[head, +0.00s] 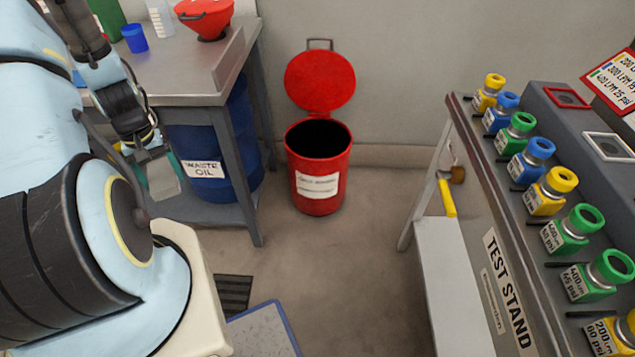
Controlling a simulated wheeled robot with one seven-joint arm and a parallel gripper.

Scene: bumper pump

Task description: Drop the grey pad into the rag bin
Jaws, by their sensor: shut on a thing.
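My gripper (158,158) is on the left side of the head view, in front of the table and the blue drum. It is shut on the grey pad (165,180), which hangs below the fingers, above the floor. Part of the pad is hidden by the gripper. The red rag bin (318,198) stands on the floor against the wall, to the right of the gripper and apart from it. Its round lid (320,80) is raised and its mouth shows dark inside. The white label on its front is too small to read.
A grey metal table (190,80) holds a red funnel (206,18) and a blue cup (135,38). A blue waste oil drum (225,150) stands under it. The test stand (500,270) with several coloured valves is at right. Floor between is clear, with a dark grate (233,292).

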